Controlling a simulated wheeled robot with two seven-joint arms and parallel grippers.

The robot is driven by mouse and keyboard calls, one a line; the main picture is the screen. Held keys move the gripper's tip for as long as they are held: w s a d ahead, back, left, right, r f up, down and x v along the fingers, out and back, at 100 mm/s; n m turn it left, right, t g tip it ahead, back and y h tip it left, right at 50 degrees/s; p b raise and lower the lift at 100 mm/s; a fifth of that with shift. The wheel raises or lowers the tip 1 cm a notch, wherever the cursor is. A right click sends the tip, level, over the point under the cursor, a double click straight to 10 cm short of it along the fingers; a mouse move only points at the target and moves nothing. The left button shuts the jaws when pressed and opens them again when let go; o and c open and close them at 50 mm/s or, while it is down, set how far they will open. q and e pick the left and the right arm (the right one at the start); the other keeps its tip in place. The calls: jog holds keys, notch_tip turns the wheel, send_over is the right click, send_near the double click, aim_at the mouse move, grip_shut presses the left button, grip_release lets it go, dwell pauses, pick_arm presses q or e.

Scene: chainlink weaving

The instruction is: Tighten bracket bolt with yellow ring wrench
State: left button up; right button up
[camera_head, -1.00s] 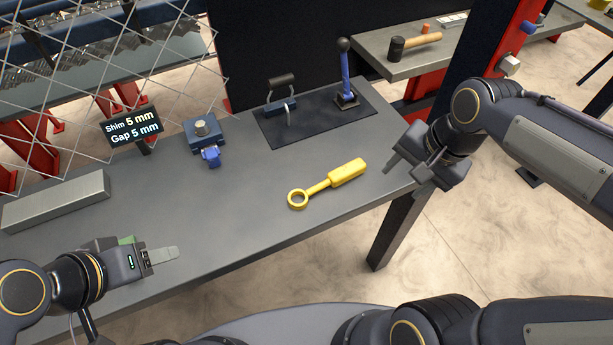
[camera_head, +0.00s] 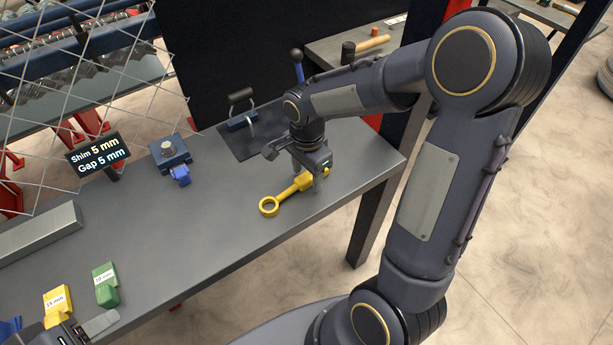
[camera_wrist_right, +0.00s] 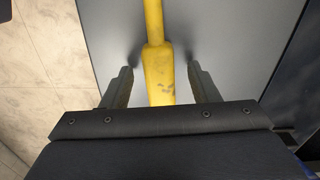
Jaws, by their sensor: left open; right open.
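The yellow ring wrench (camera_head: 285,194) lies on the grey table, its ring toward the lower left and its handle toward the upper right. My right gripper (camera_head: 314,182) is over the handle with its fingers pointing down. In the right wrist view the yellow handle (camera_wrist_right: 158,75) runs between the two open fingers (camera_wrist_right: 160,88), with a gap on each side. My left gripper (camera_head: 98,325) is open at the lower left, partly cut off by the frame. A bolt (camera_head: 167,146) stands on the small blue bracket block (camera_head: 172,160) at the back of the table.
A sign (camera_head: 98,153) reads "Shim 5 mm, Gap 5 mm". Green (camera_head: 106,284) and yellow (camera_head: 58,305) labelled blocks stand near the left gripper. A grey bar (camera_head: 38,233) lies at left.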

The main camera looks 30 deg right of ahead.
jog(key=shift+f, duration=0.3)
grip_shut()
